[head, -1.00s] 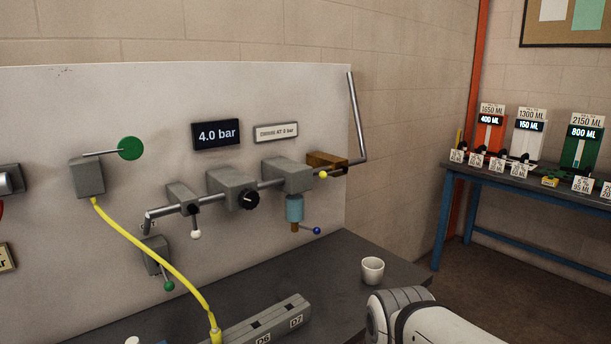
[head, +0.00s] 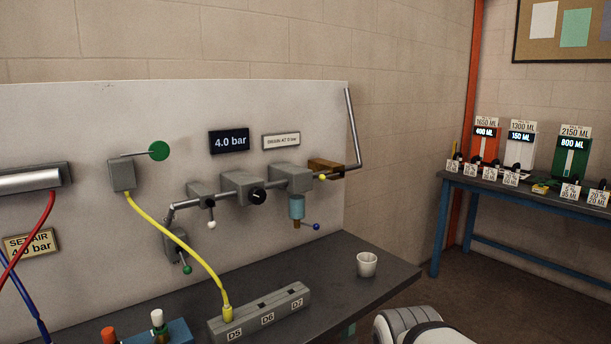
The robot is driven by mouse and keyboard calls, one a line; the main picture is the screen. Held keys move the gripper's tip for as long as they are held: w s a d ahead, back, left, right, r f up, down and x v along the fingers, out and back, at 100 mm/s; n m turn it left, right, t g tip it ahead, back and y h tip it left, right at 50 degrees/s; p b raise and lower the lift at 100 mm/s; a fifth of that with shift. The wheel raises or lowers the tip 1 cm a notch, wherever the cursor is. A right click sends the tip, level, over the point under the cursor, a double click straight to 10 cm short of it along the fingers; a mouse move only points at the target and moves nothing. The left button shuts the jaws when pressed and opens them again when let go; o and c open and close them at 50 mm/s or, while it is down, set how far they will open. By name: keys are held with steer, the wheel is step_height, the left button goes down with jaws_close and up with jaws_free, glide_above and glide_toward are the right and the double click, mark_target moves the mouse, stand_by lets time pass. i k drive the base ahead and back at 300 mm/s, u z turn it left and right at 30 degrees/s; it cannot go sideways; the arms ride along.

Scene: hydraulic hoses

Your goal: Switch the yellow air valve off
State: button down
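The yellow air valve shows as a small yellow knob (head: 322,177) at the right end of the pipe on the grey panel. It sits in front of a brown, brass-like block (head: 326,167), just left of where the pipe bends upward. A display (head: 229,141) above reads 4.0 bar. My gripper is out of view; only a white part of my arm shows at the bottom right, well below and right of the valve.
A white cup (head: 367,264) stands on the dark bench (head: 340,290) below the valve. A grey block marked D5, D6, D7 (head: 259,312) holds the yellow hose (head: 190,245). A blue-framed table (head: 520,195) with dispensers stands at the right.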

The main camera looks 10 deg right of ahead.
mark_target(322, 178)
steer(key=k, duration=0.9)
steer(key=z, duration=0.3)
steer(key=i, duration=0.6)
steer(key=z, duration=0.45)
steer(key=i, duration=1.5)
steer(key=u, duration=0.7)
